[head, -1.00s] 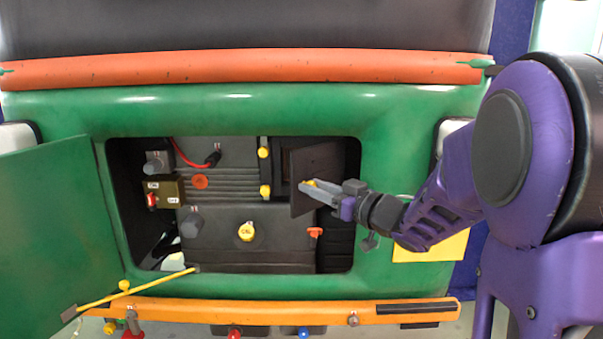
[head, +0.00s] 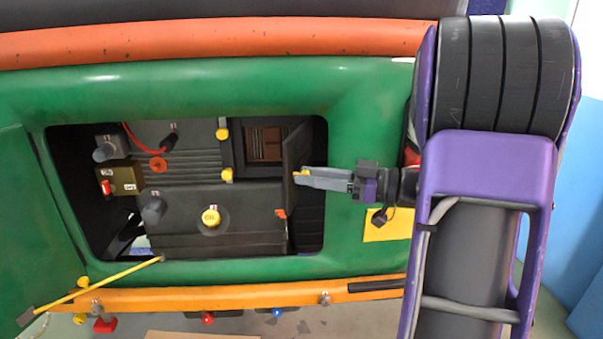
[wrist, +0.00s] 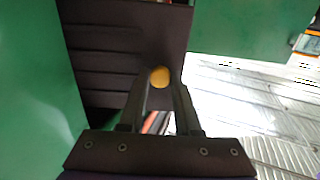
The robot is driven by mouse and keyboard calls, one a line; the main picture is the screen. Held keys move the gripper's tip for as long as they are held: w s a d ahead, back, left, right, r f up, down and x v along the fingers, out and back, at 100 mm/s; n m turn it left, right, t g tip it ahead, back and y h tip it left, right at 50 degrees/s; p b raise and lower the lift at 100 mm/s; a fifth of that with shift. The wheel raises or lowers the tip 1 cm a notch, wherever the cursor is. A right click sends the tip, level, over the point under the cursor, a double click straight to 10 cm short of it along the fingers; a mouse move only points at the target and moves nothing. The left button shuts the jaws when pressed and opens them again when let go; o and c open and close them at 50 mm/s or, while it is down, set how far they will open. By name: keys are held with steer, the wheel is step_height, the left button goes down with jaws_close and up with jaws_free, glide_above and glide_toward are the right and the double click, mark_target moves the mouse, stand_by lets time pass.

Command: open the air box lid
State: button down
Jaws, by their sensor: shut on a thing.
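The air box lid (head: 294,158) is a dark panel hinged at the right of the air box (head: 264,143). It stands swung out and looks narrow in the head view; the brown inside of the box shows to its left. In the wrist view the lid (wrist: 120,50) is a dark ribbed panel behind the fingers. My gripper (head: 301,175) is shut on the small yellow knob of the lid. The knob (wrist: 160,77) shows between the fingertips in the wrist view.
The green body's opening (head: 190,262) surrounds the engine bay. The open green door (head: 30,220) stands at far left. My arm fills the right side.

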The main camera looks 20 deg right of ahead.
stand_by(0.3)
steer(key=c, duration=0.6)
jaws_free()
steer(key=shift+d, duration=0.1)
steer(key=v, duration=1.7)
steer(key=shift+s+d+r+b, duration=0.1)
steer(key=shift+d+b, duration=0.05)
steer(key=shift+b, duration=0.15)
